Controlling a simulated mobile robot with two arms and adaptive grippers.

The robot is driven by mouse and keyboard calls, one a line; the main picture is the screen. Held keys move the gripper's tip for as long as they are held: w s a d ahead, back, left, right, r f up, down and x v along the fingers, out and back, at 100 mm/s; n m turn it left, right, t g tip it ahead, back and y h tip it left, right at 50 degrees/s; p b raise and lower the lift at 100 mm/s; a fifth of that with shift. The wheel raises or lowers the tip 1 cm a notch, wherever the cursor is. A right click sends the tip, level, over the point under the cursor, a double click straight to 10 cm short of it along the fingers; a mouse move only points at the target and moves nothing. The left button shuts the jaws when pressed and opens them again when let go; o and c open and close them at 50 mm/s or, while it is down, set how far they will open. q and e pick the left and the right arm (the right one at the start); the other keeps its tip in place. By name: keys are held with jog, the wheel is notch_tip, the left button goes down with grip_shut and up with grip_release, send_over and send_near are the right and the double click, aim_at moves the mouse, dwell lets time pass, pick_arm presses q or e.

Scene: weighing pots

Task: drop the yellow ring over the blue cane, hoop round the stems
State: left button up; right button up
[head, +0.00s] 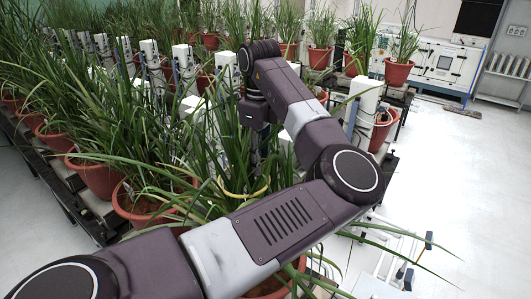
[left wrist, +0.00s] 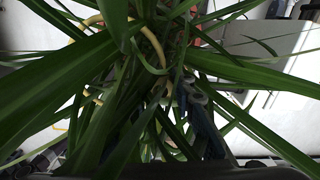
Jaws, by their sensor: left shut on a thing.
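The yellow ring (head: 243,197) is among the long green leaves of a potted plant, below my left wrist in the head view. My left gripper (head: 256,172) is shut on the ring and points down into the leaves; its fingertips are mostly hidden. In the left wrist view, part of the ring (left wrist: 154,48) curves around some leaves and stems, with other leaves crossing it. My right gripper is not in view.
Several terracotta pots (head: 95,178) with tall grassy plants stand close together in rows at left. White box-like units (head: 149,48) stand between them. A pot (head: 398,72) stands behind at right. The pale floor (head: 470,190) at right is mostly clear.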

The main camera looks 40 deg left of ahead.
pick_arm(q)
jog(key=shift+f, duration=0.3)
jog(key=shift+w+a+f, duration=0.25)
jog(key=shift+w+f, duration=0.1)
jog(key=shift+w, duration=0.05)
jog(key=shift+w+f, duration=0.1)
jog(key=shift+f, duration=0.2)
jog(key=shift+s+d+f, duration=0.15)
jog(key=shift+s+f, duration=0.1)
jog(key=shift+f, duration=0.6)
jog(key=shift+w+f, duration=0.1)
jog(key=shift+f, duration=0.05)
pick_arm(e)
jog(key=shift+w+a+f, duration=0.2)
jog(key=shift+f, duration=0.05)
pick_arm(q)
jog(key=shift+f, duration=0.1)
